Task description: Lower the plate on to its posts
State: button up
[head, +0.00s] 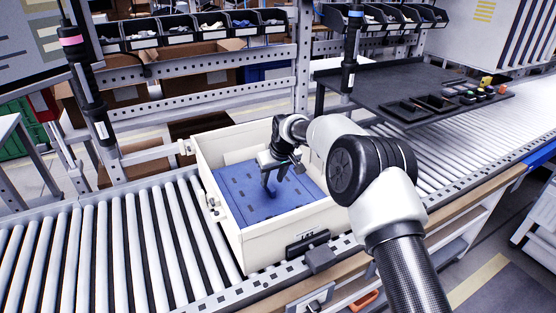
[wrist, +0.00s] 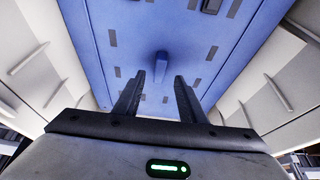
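The blue plate (head: 238,196) lies inside a cream crate (head: 272,248) on the roller conveyor. It has dark slots and a small blue knob at its middle. In the wrist view the plate (wrist: 135,20) fills the space ahead, and the knob (wrist: 161,64) stands just beyond my fingertips, between their lines. My gripper (head: 273,178) reaches down into the crate above the middle of the plate. In the wrist view my gripper (wrist: 161,78) is open, its two fingers apart with nothing between them. The posts are not visible; whether the plate touches them cannot be told.
The crate walls stand close around the gripper. Two hanging tools, one pink-banded (head: 86,90) and one blue-banded (head: 351,55), hang near the crate. A dark bench (head: 385,82) with tools is behind at right. Rollers (head: 110,250) at left are clear.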

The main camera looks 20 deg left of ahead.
jog(key=v, duration=1.3)
jog(key=shift+r+p, duration=0.35)
jog(key=shift+s+d, duration=0.1)
